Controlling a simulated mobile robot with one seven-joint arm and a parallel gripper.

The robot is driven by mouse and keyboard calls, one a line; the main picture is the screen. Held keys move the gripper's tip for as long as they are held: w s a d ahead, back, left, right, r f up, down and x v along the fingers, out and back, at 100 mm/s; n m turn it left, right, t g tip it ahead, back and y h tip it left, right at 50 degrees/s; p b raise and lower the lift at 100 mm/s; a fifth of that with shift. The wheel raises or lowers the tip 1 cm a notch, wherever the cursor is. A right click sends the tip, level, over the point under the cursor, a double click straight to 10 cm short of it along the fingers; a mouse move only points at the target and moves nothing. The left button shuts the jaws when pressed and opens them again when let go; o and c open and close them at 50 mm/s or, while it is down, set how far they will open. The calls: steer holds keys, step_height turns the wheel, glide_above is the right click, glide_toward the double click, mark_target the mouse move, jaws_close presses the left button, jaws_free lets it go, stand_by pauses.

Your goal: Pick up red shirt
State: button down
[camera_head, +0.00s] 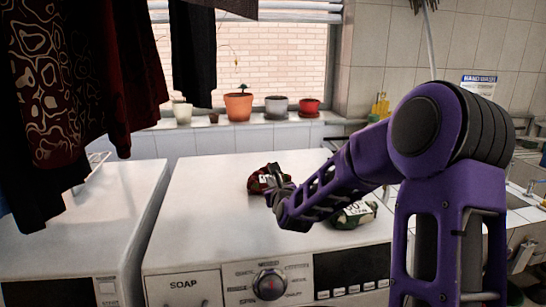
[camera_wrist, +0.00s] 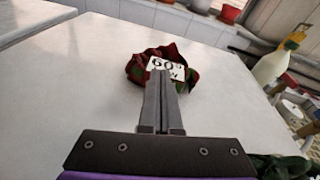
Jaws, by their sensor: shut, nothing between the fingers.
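The red shirt (camera_head: 257,183) is a crumpled dark red bundle with some green and a white printed label, lying on top of the white washing machine (camera_head: 205,200). In the wrist view the red shirt (camera_wrist: 136,72) is straight beyond my fingertips, with its label facing me. My gripper (camera_head: 273,177) is at the right side of the bundle in the head view and partly covers it. In the wrist view my gripper (camera_wrist: 159,76) has its fingers together and empty. The tips overlap the lower edge of the shirt; I cannot tell whether they touch it.
A green bundle with a white label (camera_head: 355,214) lies on the machine behind my arm. Another white machine (camera_head: 85,215) stands at the left, with dark clothes (camera_head: 60,80) hanging above it. Pots (camera_head: 238,106) line the windowsill. A pale bottle (camera_wrist: 270,68) is at the right.

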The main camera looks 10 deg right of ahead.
steer(key=w, duration=0.4)
steer(key=w+d+m+p, duration=0.1)
steer(key=w, duration=0.3)
steer(key=w+d+r+m, duration=0.1)
steer(key=w, duration=0.3)
steer(key=shift+w+r+h, duration=0.1)
steer(key=shift+w+h, duration=0.3)
steer(key=shift+w+f, duration=0.1)
steer(key=shift+f, duration=0.55)
steer(key=shift+d+f+b, duration=0.1)
steer(key=shift+f+b, duration=0.1)
steer(key=shift+b, duration=0.2)
